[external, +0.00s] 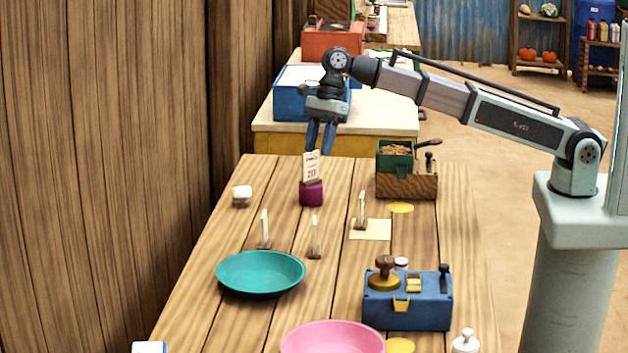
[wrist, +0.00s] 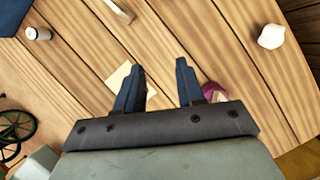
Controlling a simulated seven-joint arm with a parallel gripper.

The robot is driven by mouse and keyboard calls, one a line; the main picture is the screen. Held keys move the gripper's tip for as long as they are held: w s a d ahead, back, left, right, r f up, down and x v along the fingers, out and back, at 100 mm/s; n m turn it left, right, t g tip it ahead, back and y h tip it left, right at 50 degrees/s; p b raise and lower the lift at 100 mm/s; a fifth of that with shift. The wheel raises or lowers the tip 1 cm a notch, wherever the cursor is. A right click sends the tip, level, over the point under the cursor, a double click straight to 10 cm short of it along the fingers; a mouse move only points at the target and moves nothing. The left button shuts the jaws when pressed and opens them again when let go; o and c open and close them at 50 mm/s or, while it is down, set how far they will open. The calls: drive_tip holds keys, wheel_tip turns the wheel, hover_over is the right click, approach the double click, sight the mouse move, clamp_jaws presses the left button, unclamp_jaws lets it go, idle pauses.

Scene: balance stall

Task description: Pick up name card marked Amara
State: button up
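Several small upright cards in wooden stands are on the table: a left card (external: 265,228), a middle card (external: 315,237) and a right card (external: 361,210) at the edge of a cream sheet. Their lettering is not readable, so I cannot tell which is marked Amara. Another card (external: 311,167), with a red number, stands at the purple holder (external: 311,193). My gripper (external: 318,150) is above the table's far end, near that card's top.
A teal plate (external: 260,273), pink plate (external: 333,338) and blue box (external: 408,310) occupy the table's near part. A wooden box with a green container (external: 407,185) is at the far right. A white lump (external: 241,195) sits far left, by the wooden wall (external: 110,150).

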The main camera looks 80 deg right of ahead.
sight(314, 236)
drive_tip(key=a+f+n+h, duration=0.1)
drive_tip(key=a+n, duration=0.1)
drive_tip(key=a, duration=0.3)
drive_tip(key=a+f+n+g+h, duration=0.1)
drive_tip(key=a+n, duration=0.1)
drive_tip(key=a, duration=0.3)
drive_tip(key=a+f+n+g+h, duration=0.1)
drive_tip(key=a+n, duration=0.2)
drive_tip(key=a, duration=0.2)
drive_tip(key=shift+s+a+f+h, duration=0.1)
drive_tip(key=shift+a+f+h, duration=0.15)
drive_tip(key=shift+a+h, duration=0.15)
wheel_tip(314, 236, down, 14)
drive_tip(key=shift+s+d+r, duration=0.1)
drive_tip(key=shift+r, duration=0.05)
drive_tip(key=shift+c, duration=0.2)
clamp_jaws()
